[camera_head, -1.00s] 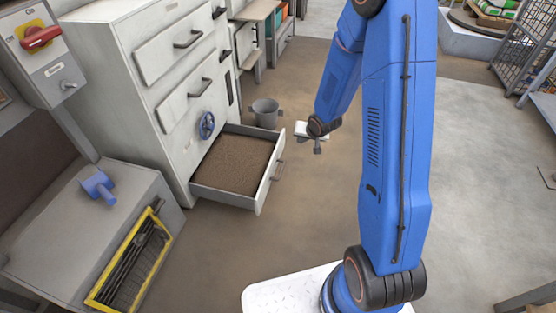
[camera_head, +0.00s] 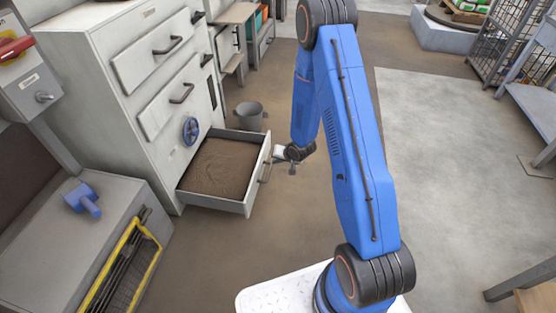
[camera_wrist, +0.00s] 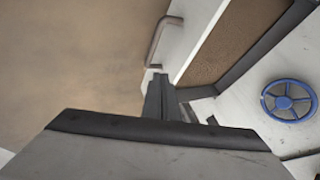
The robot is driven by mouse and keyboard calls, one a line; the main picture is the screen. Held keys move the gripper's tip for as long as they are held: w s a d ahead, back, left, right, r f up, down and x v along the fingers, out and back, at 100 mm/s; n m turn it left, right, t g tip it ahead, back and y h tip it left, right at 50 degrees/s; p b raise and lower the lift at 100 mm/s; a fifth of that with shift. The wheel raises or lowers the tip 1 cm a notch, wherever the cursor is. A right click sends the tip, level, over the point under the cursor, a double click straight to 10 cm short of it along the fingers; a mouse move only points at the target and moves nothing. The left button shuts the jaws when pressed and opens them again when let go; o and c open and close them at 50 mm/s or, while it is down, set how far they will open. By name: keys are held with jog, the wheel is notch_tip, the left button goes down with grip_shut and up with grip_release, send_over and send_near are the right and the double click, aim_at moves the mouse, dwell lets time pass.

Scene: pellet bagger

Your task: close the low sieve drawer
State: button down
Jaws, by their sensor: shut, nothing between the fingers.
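The low sieve drawer (camera_head: 218,200) stands pulled out of the white cabinet (camera_head: 130,100), filled with brown pellets or grit. Its front panel carries a grey bar handle (camera_head: 266,170). My gripper (camera_head: 285,165) is shut and empty, just outside the drawer front, near the handle. In the wrist view my gripper (camera_wrist: 158,85) points at the drawer's front panel (camera_wrist: 196,35), with the handle (camera_wrist: 160,42) just beyond the fingertips. I cannot tell whether the fingers touch the panel.
A blue handwheel (camera_head: 191,130) sits on the cabinet above the drawer. A grey bucket (camera_head: 249,115) stands on the floor behind the drawer. A grey box with a yellow-framed opening (camera_head: 125,265) is at the lower left.

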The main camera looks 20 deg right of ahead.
aim_at(261, 163)
jog(key=shift+w+a+f, duration=1.15)
jog(key=shift+w+a, duration=0.05)
jog(key=shift+w, duration=0.1)
jog(key=shift+w+a+f, duration=1.1)
jog(key=shift+w+a, duration=0.05)
jog(key=shift+w, duration=0.15)
